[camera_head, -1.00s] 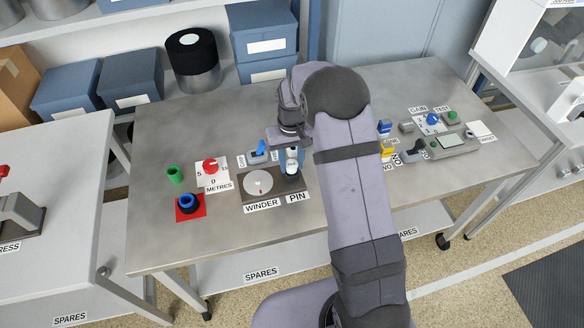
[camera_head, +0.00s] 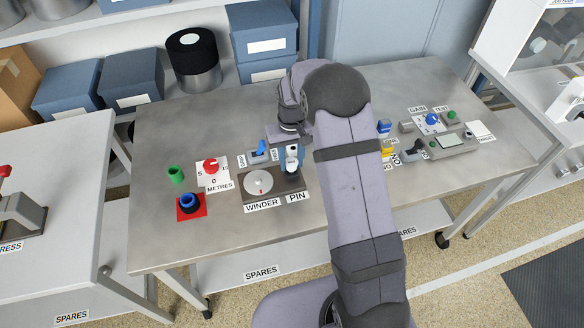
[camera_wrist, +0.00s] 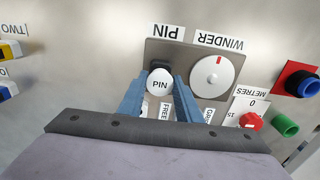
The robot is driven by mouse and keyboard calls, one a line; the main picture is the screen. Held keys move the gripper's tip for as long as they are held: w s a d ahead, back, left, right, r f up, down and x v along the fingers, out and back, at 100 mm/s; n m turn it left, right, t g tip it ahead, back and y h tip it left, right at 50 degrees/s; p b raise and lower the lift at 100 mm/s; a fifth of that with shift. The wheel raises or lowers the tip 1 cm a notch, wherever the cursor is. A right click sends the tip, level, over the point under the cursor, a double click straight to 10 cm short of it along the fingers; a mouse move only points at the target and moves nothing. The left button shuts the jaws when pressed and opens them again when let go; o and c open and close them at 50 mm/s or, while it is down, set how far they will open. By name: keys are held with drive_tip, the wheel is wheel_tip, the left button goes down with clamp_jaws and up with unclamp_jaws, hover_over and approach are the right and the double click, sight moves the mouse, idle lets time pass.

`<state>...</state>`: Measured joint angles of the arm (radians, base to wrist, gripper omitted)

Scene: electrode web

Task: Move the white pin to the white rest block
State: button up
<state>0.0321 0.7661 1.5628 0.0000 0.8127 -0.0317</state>
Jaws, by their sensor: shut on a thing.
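The white pin (camera_wrist: 159,83) has a round cap marked PIN and stands between the two blue fingers of my gripper (camera_wrist: 160,92) in the wrist view. My gripper is shut on it, over the PIN end of the winder plate (camera_wrist: 193,52). A dark part (camera_wrist: 160,68) shows just behind the pin's cap. In the head view my gripper (camera_head: 291,158) points down at the plate's right end, beside the white winder dial (camera_head: 258,182). I cannot make out a white rest block; my arm covers part of the table.
A red knob (camera_head: 210,166), a green cup (camera_head: 175,174) and a blue ring on a red square (camera_head: 189,204) are to the left. Yellow (camera_head: 387,151) and blue (camera_head: 384,126) pieces stand right of my arm.

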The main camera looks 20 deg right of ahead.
sight(292, 162)
drive_tip(key=shift+r+p, duration=1.25)
drive_tip(key=shift+r, duration=0.25)
drive_tip(key=shift+w, duration=0.1)
drive_tip(key=w+d+r+p, duration=0.3)
drive_tip(key=w, duration=0.7)
drive_tip(key=shift+w+d+r+p, duration=0.15)
drive_tip(key=shift+d+r+p, duration=0.1)
drive_tip(key=shift+p, duration=0.15)
drive_tip(key=shift+f+b, duration=1.7)
drive_tip(key=shift+f, duration=1.25)
drive_tip(key=shift+f+b, duration=1.35)
drive_tip(key=shift+f, duration=0.35)
drive_tip(key=o, duration=1.3)
drive_tip(key=shift+c, duration=0.2)
